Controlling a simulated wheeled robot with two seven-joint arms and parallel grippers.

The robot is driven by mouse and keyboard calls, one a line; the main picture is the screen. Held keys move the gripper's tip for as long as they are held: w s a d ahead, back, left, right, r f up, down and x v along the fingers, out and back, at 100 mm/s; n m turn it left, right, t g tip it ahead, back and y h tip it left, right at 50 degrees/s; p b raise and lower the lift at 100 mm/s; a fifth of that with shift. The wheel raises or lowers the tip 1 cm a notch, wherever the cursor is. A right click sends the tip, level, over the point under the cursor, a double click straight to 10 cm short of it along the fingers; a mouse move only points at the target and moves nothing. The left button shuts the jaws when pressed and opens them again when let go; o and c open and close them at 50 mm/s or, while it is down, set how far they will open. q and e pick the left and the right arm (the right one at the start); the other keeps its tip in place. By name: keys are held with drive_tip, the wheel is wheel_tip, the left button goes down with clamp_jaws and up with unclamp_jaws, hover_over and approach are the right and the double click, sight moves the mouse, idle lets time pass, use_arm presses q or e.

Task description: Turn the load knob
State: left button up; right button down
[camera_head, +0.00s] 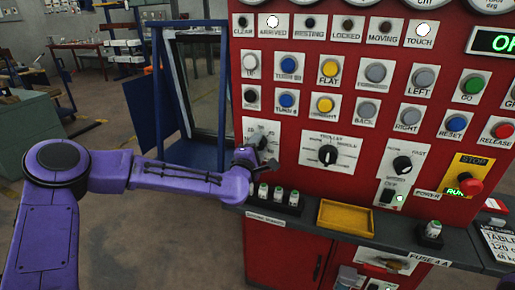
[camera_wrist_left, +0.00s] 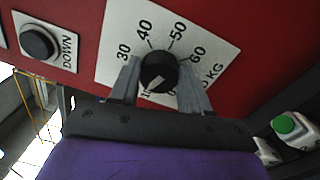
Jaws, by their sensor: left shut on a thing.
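The load knob (camera_wrist_left: 158,72) is a round black dial on a white plate marked 30, 40, 50, 60 and KG in the left wrist view. Its white pointer mark faces toward the lower left of the dial. My left gripper (camera_wrist_left: 159,61) is shut on the knob, one finger on each side. In the head view, my purple left arm reaches in from the left, and the left gripper (camera_head: 255,160) is at the load dial plate (camera_head: 262,133), covering part of the scale. My right gripper is out of view.
A black DOWN button (camera_wrist_left: 38,41) is left of the dial. Below are a ledge with fuses (camera_head: 278,196) and a yellow tray (camera_head: 345,217).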

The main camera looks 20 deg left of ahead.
use_arm(q)
drive_tip(key=m, duration=0.7)
drive_tip(key=shift+f+m+h, duration=0.15)
drive_tip(key=shift+m+h, duration=0.25)
drive_tip(key=m, duration=0.3)
drive_tip(key=shift+m, duration=0.3)
drive_tip(key=shift+a+f+m, duration=0.1)
drive_tip(key=shift+f+m, duration=0.05)
drive_tip(key=shift+m, duration=1.35)
drive_tip(key=o, duration=1.1)
drive_tip(key=shift+c, duration=0.2)
drive_tip(key=shift+s, duration=0.15)
drive_tip(key=s+b, duration=0.1)
drive_tip(key=s, duration=0.9)
drive_tip(key=shift+s+d+f+b, duration=0.15)
drive_tip(key=shift+d+b, duration=0.05)
drive_tip(key=shift+b, duration=0.1)
